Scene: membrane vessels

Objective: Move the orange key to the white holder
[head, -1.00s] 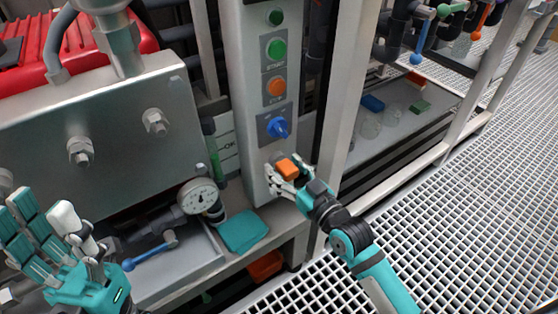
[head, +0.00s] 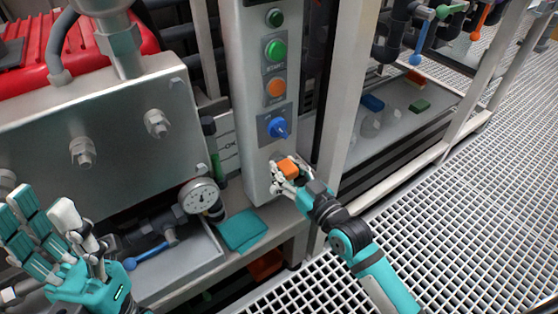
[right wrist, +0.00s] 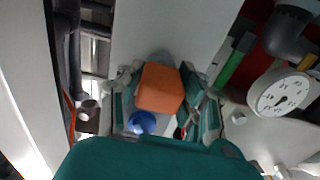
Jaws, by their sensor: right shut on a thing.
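The orange key (head: 288,170) is a small block between the fingers of my right gripper (head: 287,174), in front of the lower part of the grey control column. The right wrist view shows the orange key (right wrist: 160,87) with the fingers of my right gripper (right wrist: 162,98) around it, shut on it. I cannot tell whether the key still touches the column. My left gripper (head: 45,218) is open and empty at the lower left, fingers raised and spread. I cannot clearly make out a white holder.
The column (head: 262,120) carries green buttons, an orange button (head: 277,88) and a blue knob (head: 278,127). A shelf at right bears a blue block (head: 372,103) and a green block (head: 419,106).

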